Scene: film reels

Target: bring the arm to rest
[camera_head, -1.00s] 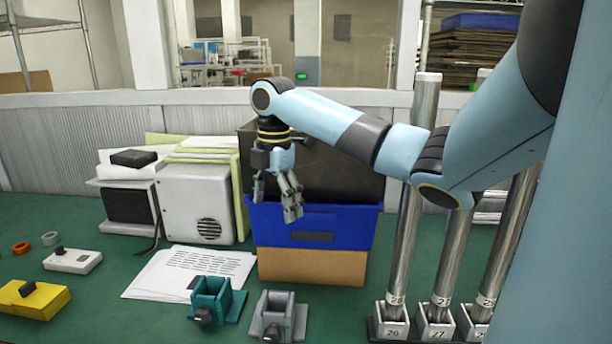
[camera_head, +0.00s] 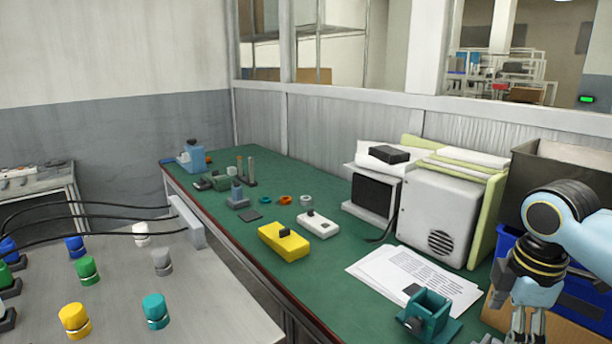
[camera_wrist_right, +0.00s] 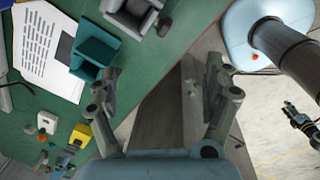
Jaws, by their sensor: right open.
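My right gripper (camera_head: 525,322) is at the bottom right of the head view, in front of the blue bin, with its fingers pointing down. In the right wrist view its two fingers (camera_wrist_right: 160,88) are spread wide apart with nothing between them. They are above the front edge of the green table. A dark jointed part at the right edge of that view looks like my left gripper (camera_wrist_right: 298,114); it is too small to read its jaws. The head view does not show my left arm.
A teal holder (camera_head: 430,313) and printed sheets (camera_head: 395,272) lie near the right gripper on the green table (camera_head: 345,312). The blue bin (camera_head: 577,285) stands behind it. A yellow block (camera_head: 284,241) sits further left. A grey table (camera_head: 205,310) with coloured knobs is at lower left.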

